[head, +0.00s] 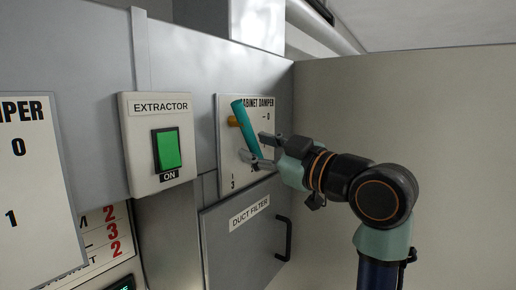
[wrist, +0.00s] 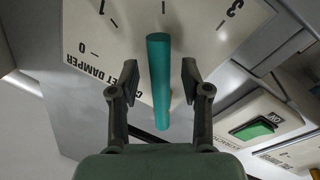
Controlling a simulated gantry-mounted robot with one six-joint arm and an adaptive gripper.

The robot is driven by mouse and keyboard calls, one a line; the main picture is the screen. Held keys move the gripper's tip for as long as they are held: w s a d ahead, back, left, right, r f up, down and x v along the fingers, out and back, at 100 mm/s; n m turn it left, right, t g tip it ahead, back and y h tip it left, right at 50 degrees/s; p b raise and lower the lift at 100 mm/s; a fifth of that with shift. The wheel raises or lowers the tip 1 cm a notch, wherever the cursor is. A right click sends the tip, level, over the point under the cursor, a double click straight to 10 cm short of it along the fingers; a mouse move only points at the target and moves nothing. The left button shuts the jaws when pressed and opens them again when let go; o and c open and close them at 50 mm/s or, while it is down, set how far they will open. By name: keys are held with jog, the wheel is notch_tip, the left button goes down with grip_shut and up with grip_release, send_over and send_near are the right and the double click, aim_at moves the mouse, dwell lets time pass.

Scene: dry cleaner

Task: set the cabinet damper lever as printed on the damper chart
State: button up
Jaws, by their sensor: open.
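The cabinet damper plate (head: 228,164) is white with black print; 0 and 3 are legible in the head view, and 0, 1 and 3 in the wrist view. Its teal lever (head: 248,133) slants from upper left to lower right over the plate, with an orange part (head: 233,121) near its upper end. The lever also shows in the wrist view (wrist: 160,85). My gripper (wrist: 160,75) is open, with one finger on each side of the lever and a gap on both sides. Which mark the lever points at cannot be told. A large white sign (head: 35,185), cut off, reads "MPER", 0 and 1.
The extractor box (head: 126,125) with a green switch (head: 167,150) marked ON is left of the plate. The duct filter door (head: 235,250) with a black handle (head: 284,240) is below. A card with red digits (head: 112,232) is partly hidden by the sign.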

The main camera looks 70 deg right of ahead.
jog(key=v, duration=1.1)
jog(key=shift+s, duration=0.25)
jog(key=shift+a, duration=0.1)
